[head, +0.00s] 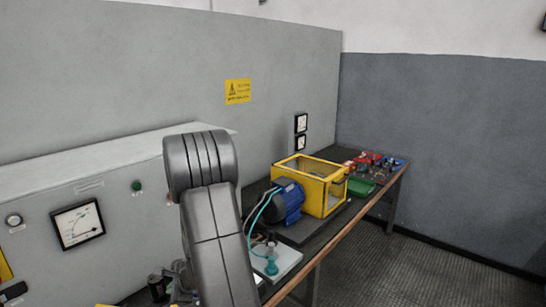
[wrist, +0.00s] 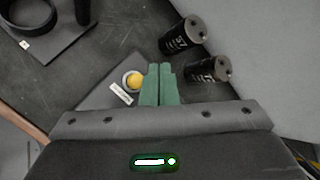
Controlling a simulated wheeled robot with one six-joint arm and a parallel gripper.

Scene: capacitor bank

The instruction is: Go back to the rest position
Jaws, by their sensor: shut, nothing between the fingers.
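My gripper (wrist: 158,84) shows in the wrist view with its two green fingers pressed together and nothing between them. It points over the dark bench top. A yellow round knob (wrist: 134,82) in a pale ring is just left of the fingertips, with a white label beside it. In the head view my grey arm rises in the foreground, and I cannot make out the gripper there.
Two black capacitors (wrist: 181,37) (wrist: 208,70) stand right of the fingers. A dark ring (wrist: 28,16) sits on a plate at upper left. A blue motor (head: 286,203), yellow frame box (head: 315,193) and green tray (head: 361,187) occupy the bench. Floor at right is clear.

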